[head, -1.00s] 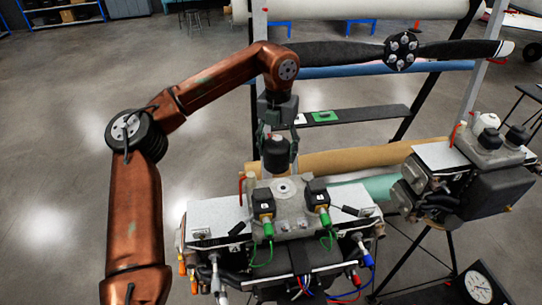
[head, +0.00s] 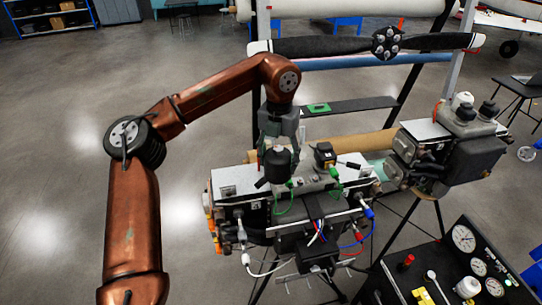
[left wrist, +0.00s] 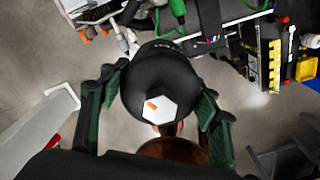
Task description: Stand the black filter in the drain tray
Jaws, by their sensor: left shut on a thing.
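My left gripper (head: 278,138) is shut on the black filter (head: 277,166). The filter hangs upright below the fingers, in front of the near turbine unit (head: 225,186) in the head view. In the left wrist view the black filter (left wrist: 158,75) fills the middle, with a white hexagon and an orange mark on its end. The green finger pads of my left gripper (left wrist: 157,95) sit on either side of it. I cannot clearly pick out the drain tray in either view. My right gripper is not in view.
A second unit (head: 470,157) with white and black filters on top stands at right. A black cart (head: 445,250) with gauges and a white cylinder (head: 467,287) is at lower right. A rack with a propeller (head: 330,47) stands behind. The floor at left is clear.

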